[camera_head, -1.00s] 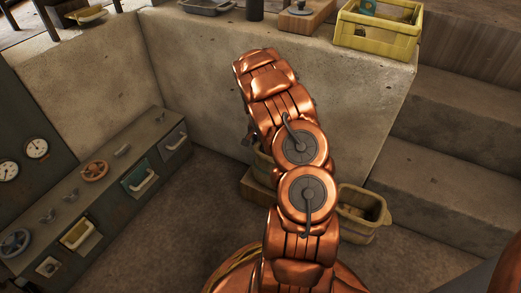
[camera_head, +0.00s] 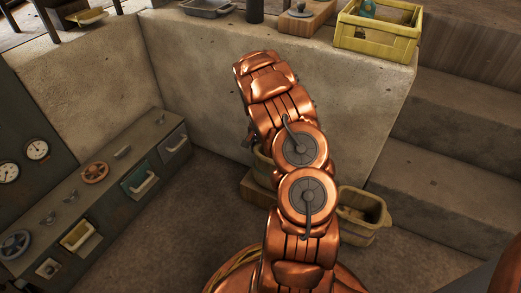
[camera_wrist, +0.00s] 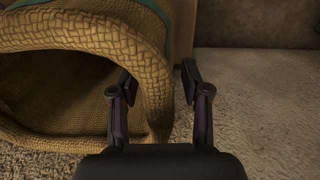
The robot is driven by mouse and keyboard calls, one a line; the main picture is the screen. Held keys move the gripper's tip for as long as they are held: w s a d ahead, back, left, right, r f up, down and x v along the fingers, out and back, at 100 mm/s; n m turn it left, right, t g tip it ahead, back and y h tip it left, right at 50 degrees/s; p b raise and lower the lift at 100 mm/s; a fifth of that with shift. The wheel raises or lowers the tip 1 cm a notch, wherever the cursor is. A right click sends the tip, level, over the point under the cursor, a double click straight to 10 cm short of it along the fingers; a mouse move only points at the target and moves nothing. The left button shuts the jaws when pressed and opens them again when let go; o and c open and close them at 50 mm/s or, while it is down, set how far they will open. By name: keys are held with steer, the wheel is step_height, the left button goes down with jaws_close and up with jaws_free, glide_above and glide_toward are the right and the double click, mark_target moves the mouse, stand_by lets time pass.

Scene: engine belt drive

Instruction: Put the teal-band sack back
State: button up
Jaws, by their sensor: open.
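The teal-band sack (camera_wrist: 70,32) is a tan woven sack with a teal band (camera_wrist: 152,9) near the top of the wrist view. Its wide, dark mouth faces the camera, and its thick rim curves down on the right. My gripper (camera_wrist: 158,79) is open. Its left finger overlaps the mouth opening and its right finger is just outside the rim, so part of the rim lies between them in the picture. I cannot tell whether either finger touches it. In the head view my arm hides the gripper, and I cannot make out the sack clearly.
A concrete ledge holds a yellow crate (camera_head: 375,40), a grey tray (camera_head: 207,10) and a wooden block (camera_head: 305,20). A tan tub (camera_head: 363,222) stands on the floor, right of my arm.

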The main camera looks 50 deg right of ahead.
steer(key=r+p, duration=0.1)
steer(key=r, duration=0.3)
steer(key=r+p, duration=0.1)
steer(key=r, duration=0.3)
steer(key=r+p, duration=0.1)
steer(key=r, duration=0.2)
steer(key=shift+w+r+p, duration=0.3)
steer(key=shift+r, duration=0.1)
steer(key=shift+a+r, duration=0.15)
steer(key=shift+r, duration=0.1)
steer(key=s+a+r+n, duration=0.2)
steer(key=s+a+r, duration=0.25)
steer(key=a, duration=0.25)
steer(key=s+a+r+n+g, duration=0.1)
steer(key=s+a+r+n, duration=0.15)
steer(key=a+r, duration=0.4)
steer(key=s+a+r+n, duration=0.2)
steer(key=s+a+r, duration=0.15)
steer(key=a, duration=0.55)
steer(key=s+a+r+n+g, duration=0.1)
steer(key=s+a+n, duration=0.3)
steer(key=s+a, duration=0.3)
steer(key=s+a+r+n+g, duration=0.1)
steer(key=s+a+n, duration=0.3)
steer(key=s, duration=1)
steer(key=a, duration=0.3)
steer(key=shift+a+r, duration=0.25)
steer(key=shift+r, duration=0.15)
steer(key=shift+r, duration=0.1)
